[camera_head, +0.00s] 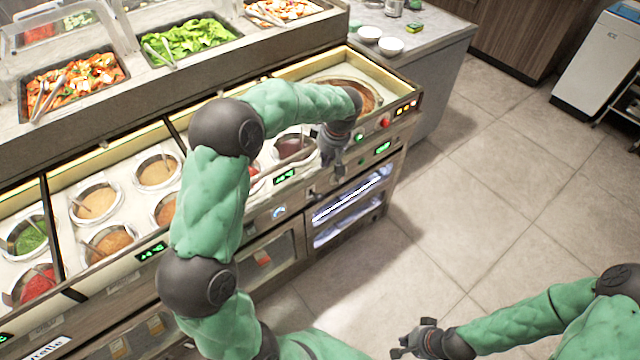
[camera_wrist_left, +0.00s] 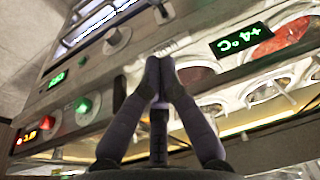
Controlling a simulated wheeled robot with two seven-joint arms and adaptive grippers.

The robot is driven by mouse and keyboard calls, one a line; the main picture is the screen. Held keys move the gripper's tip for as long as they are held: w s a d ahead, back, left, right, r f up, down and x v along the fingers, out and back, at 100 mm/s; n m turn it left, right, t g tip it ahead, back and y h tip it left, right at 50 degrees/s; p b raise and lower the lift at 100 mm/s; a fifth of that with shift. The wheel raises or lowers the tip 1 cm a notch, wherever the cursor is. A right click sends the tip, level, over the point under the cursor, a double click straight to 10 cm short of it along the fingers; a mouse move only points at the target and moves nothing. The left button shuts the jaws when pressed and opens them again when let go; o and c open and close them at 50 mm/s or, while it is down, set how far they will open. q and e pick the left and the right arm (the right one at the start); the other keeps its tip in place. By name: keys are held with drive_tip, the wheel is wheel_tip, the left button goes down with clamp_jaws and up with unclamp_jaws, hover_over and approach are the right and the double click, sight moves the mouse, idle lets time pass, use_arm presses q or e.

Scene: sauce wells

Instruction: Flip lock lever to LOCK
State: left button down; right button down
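My left gripper (camera_head: 332,158) is at the front control panel of the counter, below the sauce wells. In the left wrist view its two fingers (camera_wrist_left: 160,68) meet at the tips, shut, with no object visible between them. A grey round knob (camera_wrist_left: 117,40) sits on the panel just beyond and left of the fingertips, apart from them. A small dark piece (camera_wrist_left: 161,12) juts from the panel at the top. I cannot tell which is the lock lever, and no LOCK marking is readable. My right gripper (camera_head: 412,342) is empty over the floor; its finger opening is unclear.
A green temperature display (camera_wrist_left: 240,40) is right of the fingers. Sauce wells (camera_head: 158,170) line the counter top. A glass-fronted lit compartment (camera_head: 350,205) is below the panel. Open floor (camera_head: 480,190) lies right.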

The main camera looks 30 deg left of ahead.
sight(319, 194)
use_arm(q)
drive_tip(key=b+x, duration=0.1)
drive_tip(key=x, duration=0.3)
drive_tip(key=b+x, duration=0.2)
drive_tip(key=x, duration=0.2)
drive_tip(key=d+b+x, duration=0.1)
drive_tip(key=x, duration=0.3)
drive_tip(key=shift+s+a+f+b, duration=0.1)
drive_tip(key=shift+s+f+b, duration=0.25)
drive_tip(key=shift+f+b, duration=0.1)
drive_tip(key=shift+s+f, duration=0.15)
drive_tip(key=shift+f, duration=0.35)
